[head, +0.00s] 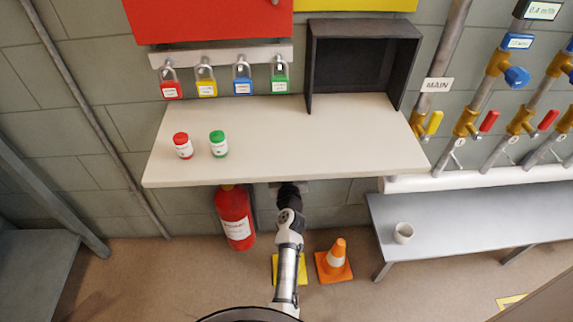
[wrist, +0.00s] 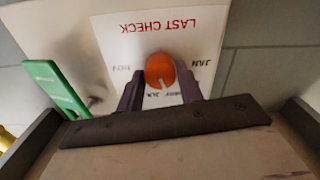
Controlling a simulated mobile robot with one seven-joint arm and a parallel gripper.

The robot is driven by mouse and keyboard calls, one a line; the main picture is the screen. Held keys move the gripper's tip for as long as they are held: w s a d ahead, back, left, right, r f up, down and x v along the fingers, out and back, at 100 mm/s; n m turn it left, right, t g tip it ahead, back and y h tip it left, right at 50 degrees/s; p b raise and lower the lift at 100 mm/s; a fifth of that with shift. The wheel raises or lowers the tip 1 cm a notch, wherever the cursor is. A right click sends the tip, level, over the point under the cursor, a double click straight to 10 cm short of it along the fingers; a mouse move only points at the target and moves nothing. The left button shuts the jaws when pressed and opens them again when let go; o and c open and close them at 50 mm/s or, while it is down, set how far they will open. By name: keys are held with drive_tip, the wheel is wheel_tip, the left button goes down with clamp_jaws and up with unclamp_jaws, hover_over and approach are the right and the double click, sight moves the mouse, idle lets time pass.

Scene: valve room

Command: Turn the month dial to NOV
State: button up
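The month dial is an orange round knob (wrist: 160,69) with a white pointer mark, on a white card (wrist: 111,35) headed LAST CHECK, which appears upside down in the wrist view. The pointer faces the bottom of the picture, slightly right. Small month labels surround the knob; they are blurred, and I cannot read them surely. My gripper (wrist: 161,84) is open, with one finger on each side of the knob. Slim gaps seem to show, but I cannot tell whether either finger touches it. In the head view my arm reaches below the shelf, which hides the dial and my fingertips.
The pale shelf (head: 300,150) overhangs my gripper. A green lever-like piece (wrist: 56,88) lies left of the card in the wrist view. A fire extinguisher (head: 234,218) and an orange cone (head: 335,262) flank my arm. A grey bench (head: 460,222) stands right.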

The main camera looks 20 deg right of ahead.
drive_tip(key=c, duration=0.5)
drive_tip(key=m+p, duration=0.1)
drive_tip(key=m, duration=2)
drive_tip(key=shift+d+r, duration=0.1)
drive_tip(key=shift+r, duration=0.05)
drive_tip(key=shift+m, duration=0.3)
